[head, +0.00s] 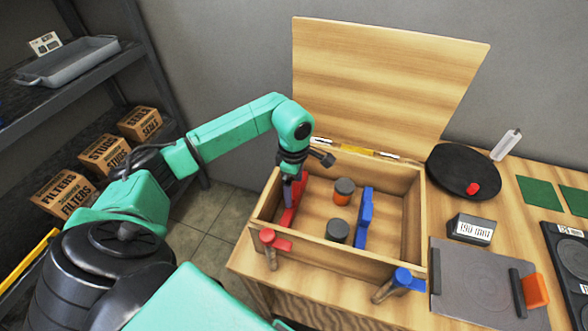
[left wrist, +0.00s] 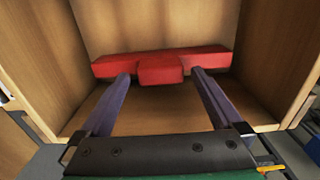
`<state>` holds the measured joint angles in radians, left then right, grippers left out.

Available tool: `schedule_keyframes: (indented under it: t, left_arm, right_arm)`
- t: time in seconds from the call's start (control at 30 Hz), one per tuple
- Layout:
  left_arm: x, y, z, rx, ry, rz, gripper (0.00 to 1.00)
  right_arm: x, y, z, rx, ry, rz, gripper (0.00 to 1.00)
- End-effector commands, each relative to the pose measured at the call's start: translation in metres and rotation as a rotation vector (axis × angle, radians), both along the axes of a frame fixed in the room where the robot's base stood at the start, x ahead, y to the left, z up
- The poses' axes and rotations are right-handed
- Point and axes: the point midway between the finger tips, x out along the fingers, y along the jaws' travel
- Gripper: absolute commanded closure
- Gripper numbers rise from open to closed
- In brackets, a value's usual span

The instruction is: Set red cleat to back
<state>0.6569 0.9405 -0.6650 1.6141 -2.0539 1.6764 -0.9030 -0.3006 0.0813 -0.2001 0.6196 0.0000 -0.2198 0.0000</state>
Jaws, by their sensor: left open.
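The red cleat (head: 289,214) is inside the open wooden box, along its left side. In the left wrist view the red cleat (left wrist: 160,66) is a long bar with a block sticking out at its middle. My left gripper (head: 293,182) reaches down into the box's left side at the cleat. In the left wrist view my left gripper (left wrist: 162,80) is open, its two purple fingers apart on either side of the middle block. I cannot tell whether they touch it. The gripper hides part of the cleat in the head view. My right gripper is not in view.
The wooden box (head: 330,254) has its lid (head: 385,80) raised behind. Inside are a blue cleat (head: 364,218) and two round knobs (head: 342,191). A red handle (head: 273,241) and a blue handle (head: 403,281) are at the front wall. A black disc (head: 455,165) lies to the right.

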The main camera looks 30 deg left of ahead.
Motion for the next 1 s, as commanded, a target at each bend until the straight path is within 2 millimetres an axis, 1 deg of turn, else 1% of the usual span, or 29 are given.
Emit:
schedule_keyframes:
  t: [0.03,0.17,0.3,0.43,0.5,0.6,0.67,0.9,0.97,1.0]
  left_arm:
    - [0.001,0.0,0.008,0.002,-0.007,-0.001,0.0]
    - [0.001,0.0,0.037,0.001,-0.007,-0.002,0.0]
    - [0.001,0.0,0.071,0.002,-0.008,-0.001,0.0]
    - [0.001,0.0,0.102,0.001,-0.008,-0.002,0.0]
    - [0.0,0.0,0.117,0.001,-0.007,-0.001,0.0]
    - [0.0,0.0,0.128,0.001,-0.005,-0.001,0.0]
    - [0.0,0.0,0.131,0.001,-0.003,-0.001,0.0]
    - [0.0,0.0,0.132,0.001,-0.002,-0.001,0.0]
    - [0.0,0.0,0.132,0.001,-0.003,0.003,0.23]
    - [0.0,-0.001,0.132,0.0,-0.003,0.018,0.38]
  right_arm:
    - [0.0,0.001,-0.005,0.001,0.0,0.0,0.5]
    - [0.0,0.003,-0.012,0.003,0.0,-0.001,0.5]
    - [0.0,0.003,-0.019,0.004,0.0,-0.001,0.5]
    - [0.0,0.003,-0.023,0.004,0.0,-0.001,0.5]
    - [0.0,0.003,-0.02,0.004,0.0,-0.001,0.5]
    - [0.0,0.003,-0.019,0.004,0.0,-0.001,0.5]
    - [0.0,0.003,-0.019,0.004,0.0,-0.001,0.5]
    - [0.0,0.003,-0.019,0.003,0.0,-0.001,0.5]
    - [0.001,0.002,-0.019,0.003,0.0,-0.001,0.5]
    - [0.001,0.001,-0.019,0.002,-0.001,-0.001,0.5]
